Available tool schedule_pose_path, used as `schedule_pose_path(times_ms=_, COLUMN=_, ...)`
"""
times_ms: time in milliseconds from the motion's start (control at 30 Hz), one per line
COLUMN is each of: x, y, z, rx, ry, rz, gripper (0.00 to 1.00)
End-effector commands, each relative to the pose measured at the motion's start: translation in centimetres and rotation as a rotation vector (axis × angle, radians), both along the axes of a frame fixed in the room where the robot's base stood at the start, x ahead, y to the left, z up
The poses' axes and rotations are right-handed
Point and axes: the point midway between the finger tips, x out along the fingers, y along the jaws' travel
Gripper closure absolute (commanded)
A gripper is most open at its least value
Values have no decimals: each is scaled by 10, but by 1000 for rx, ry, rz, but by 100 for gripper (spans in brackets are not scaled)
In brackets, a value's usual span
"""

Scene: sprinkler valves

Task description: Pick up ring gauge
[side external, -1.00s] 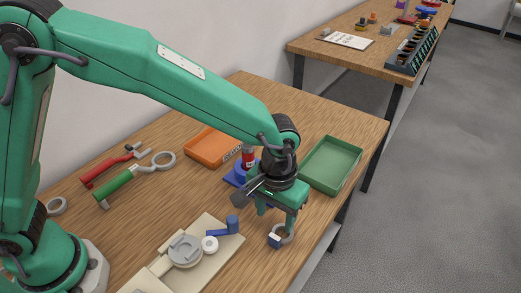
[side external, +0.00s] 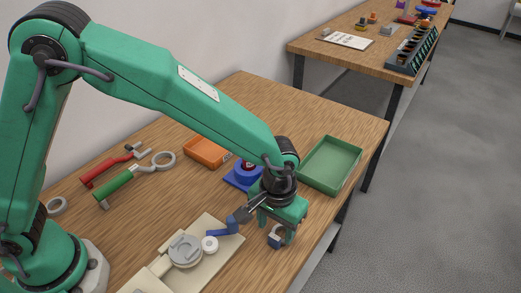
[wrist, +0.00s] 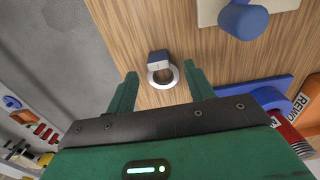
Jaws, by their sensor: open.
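The ring gauge (side external: 281,231), a grey metal ring with a blue block on it, lies on the wooden table near its right edge. In the wrist view the ring (wrist: 163,84) shows whole, with the blue block (wrist: 159,59) on its far side. My gripper (side external: 276,231) is above the ring in the side view, pointing down, and partly covers it. In the wrist view my gripper (wrist: 161,75) is open and empty, with the ring between the lines of its two fingers. I cannot tell the exact height of the fingertips above the table.
A beige fixture (side external: 213,262) with a blue knob stands close to the left of my gripper. Behind are a blue holder (side external: 238,180), a green tray (side external: 331,165) and an orange tray (side external: 207,152). Red and green-handled tools (side external: 117,187) lie farther left.

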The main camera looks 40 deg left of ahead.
Motion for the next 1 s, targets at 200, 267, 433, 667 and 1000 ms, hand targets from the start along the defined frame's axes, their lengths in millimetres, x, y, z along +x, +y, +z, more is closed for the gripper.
schedule_pose_path(times_ms=200, x=-1, y=-1, z=-26, rx=2, ry=3, rz=0, gripper=47)
schedule_pose_path(times_ms=267, x=-1, y=-1, z=-31, rx=2, ry=3, rz=0, gripper=47)
schedule_pose_path(times_ms=433, x=0, y=-2, z=-37, rx=0, ry=0, rz=0, gripper=47)
schedule_pose_path(times_ms=667, x=0, y=-2, z=-36, rx=0, ry=0, rz=0, gripper=47)
schedule_pose_path(times_ms=1000, x=0, y=-2, z=-36, rx=0, ry=0, rz=0, gripper=71)
